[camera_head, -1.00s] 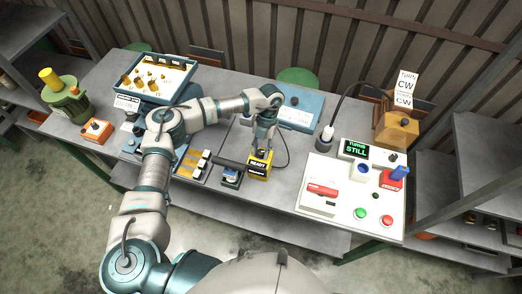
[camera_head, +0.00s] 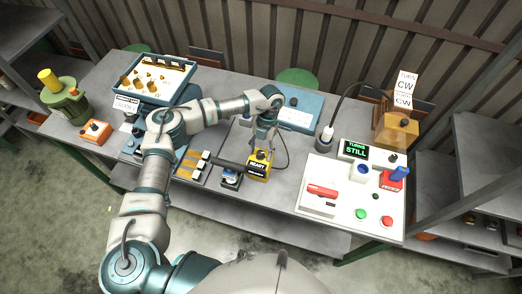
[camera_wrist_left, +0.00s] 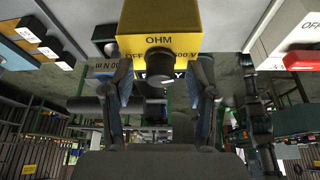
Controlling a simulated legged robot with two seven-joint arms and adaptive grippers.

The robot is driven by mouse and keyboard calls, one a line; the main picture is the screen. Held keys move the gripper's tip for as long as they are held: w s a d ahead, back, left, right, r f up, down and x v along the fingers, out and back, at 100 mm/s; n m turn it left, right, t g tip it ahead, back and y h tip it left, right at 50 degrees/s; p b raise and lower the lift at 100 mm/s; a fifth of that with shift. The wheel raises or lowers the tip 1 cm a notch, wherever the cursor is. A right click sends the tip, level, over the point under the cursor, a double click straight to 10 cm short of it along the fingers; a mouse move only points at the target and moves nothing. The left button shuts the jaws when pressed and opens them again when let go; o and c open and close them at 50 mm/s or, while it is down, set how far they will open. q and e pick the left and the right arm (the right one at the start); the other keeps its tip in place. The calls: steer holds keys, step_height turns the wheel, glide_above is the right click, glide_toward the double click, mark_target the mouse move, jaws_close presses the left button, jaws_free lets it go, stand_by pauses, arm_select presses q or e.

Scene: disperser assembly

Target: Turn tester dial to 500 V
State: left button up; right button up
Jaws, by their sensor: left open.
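The yellow tester (camera_head: 259,166) stands near the middle of the bench's front, with a dark display reading READY. In the left wrist view the tester (camera_wrist_left: 160,18) fills the top centre, marked OHM, OFF and a partly hidden 500 V. Its black dial (camera_wrist_left: 160,62) sits between and beyond my fingertips; I cannot tell whether they touch it, nor read its exact setting. My left gripper (camera_head: 263,143) is over the tester, its two fingers apart, and it also shows in the left wrist view (camera_wrist_left: 160,85).
A white control panel (camera_head: 315,207) with a red handle and coloured buttons stands to the right. A blue-framed tray (camera_head: 140,95) with brass parts is at the back left. A small blue-topped block (camera_head: 231,178) and a dark cylindrical handle (camera_head: 228,164) lie close left of the tester.

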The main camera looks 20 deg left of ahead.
arm_select(q)
steer(key=v, duration=1.1)
steer(key=shift+w+r, duration=0.2)
steer(key=shift+r, duration=0.2)
